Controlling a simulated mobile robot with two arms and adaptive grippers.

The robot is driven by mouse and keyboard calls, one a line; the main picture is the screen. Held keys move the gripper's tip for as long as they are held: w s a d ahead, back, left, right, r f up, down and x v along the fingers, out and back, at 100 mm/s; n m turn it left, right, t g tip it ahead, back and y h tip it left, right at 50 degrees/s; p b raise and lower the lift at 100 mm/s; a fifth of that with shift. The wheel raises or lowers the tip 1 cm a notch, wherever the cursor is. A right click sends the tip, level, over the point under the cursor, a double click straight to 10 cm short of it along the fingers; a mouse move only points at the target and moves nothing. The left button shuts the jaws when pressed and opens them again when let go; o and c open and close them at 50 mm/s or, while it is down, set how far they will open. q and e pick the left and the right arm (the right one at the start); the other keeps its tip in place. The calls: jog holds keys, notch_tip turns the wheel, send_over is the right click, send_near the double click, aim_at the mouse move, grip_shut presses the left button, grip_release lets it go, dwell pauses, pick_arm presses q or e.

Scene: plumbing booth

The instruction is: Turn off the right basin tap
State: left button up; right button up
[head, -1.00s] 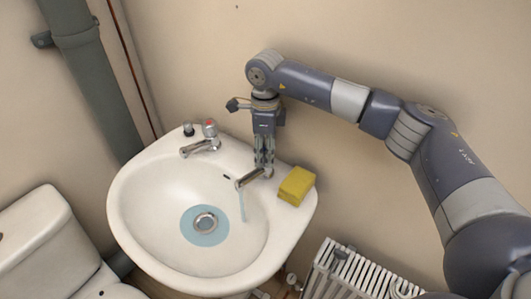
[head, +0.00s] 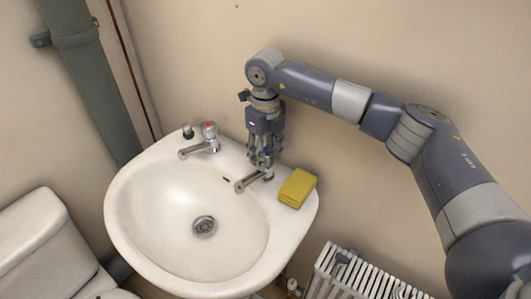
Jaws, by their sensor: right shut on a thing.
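The right basin tap (head: 246,183) stands on the back right ledge of the white basin (head: 119,217), its spout pointing left over the bowl. No water stream shows from its spout. My right gripper (head: 263,165) is directly above this tap, pointing down, with its fingers shut on the top of the tap; the handle is mostly hidden by the fingers. The left basin tap (head: 198,148), with a red mark on top, stands at the back left of the basin. My left gripper is not in view.
A yellow sponge (head: 297,188) lies on the basin ledge just right of the right tap. A white radiator (head: 362,275) is at the lower right. A toilet (head: 42,245) stands at the left. A grey pipe (head: 92,75) runs down the wall.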

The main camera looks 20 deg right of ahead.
aim_at(265, 151)
dwell(0.5)
jog(key=o, duration=1.1)
jog(key=shift+r, duration=0.1)
notch_tip(265, 151, up, 12)
jog(key=shift+f, duration=0.1)
